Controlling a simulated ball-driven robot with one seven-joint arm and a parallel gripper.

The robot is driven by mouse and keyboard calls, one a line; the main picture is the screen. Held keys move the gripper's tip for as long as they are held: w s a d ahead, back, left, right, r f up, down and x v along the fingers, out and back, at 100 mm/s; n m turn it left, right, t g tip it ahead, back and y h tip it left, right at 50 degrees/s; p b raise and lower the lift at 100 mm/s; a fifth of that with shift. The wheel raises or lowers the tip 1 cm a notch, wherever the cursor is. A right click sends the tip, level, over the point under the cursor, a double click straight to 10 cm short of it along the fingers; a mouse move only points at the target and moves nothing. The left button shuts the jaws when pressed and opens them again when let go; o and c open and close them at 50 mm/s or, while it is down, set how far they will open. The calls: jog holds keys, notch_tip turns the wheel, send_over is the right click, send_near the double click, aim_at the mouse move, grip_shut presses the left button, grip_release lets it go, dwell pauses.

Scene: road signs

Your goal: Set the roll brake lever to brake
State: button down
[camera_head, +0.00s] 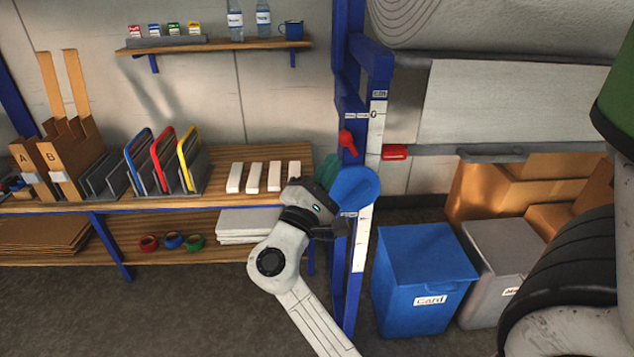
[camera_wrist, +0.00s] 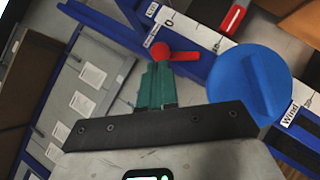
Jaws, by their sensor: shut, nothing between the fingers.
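The red brake lever (camera_head: 347,141) is mounted on the blue upright of the roll rack. In the head view its round part is at the top and its narrow part slants down to the right. In the wrist view the lever (camera_wrist: 180,54) points right from its round part. My gripper (camera_head: 329,170) is shut and empty, just left of and below the lever in the head view. In the wrist view its green fingertips (camera_wrist: 158,70) are right at the round part. I cannot tell whether they touch. Small labels above the lever are unreadable.
A blue wheel (camera_head: 356,186) sits just below the lever; a label reading "Wind" (camera_wrist: 290,115) is beside it. A red handle (camera_head: 395,152) is to the right. A shelf with white blocks (camera_head: 264,177) is left. A blue card bin (camera_head: 424,278) stands below.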

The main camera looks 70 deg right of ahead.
aim_at(345, 145)
jog(key=shift+p+x, duration=0.4)
jog(key=shift+x, duration=1.2)
jog(key=shift+s+r+m+g+y, duration=0.15)
jog(key=shift+r+m+g+y, duration=0.3)
jog(key=shift+m, duration=0.45)
jog(key=shift+s+d+r+m+y+p, duration=0.15)
jog(key=shift+s+r+m+y+p, duration=0.15)
jog(key=shift+m+y+p, duration=0.45)
jog(key=shift+s+d+r+m+g+y, duration=0.15)
jog(key=shift+m+y, duration=0.1)
jog(key=shift+m, duration=0.3)
jog(key=shift+s+r+m+g+y, duration=0.1)
jog(key=shift+r+m+y, duration=0.15)
jog(key=shift+m, duration=0.25)
jog(key=s+m+y+p, duration=0.1)
jog(key=m+y+p, duration=0.1)
jog(key=m, duration=0.1)
jog(key=shift+s+d+r, duration=0.15)
jog(key=shift+s+d, duration=0.2)
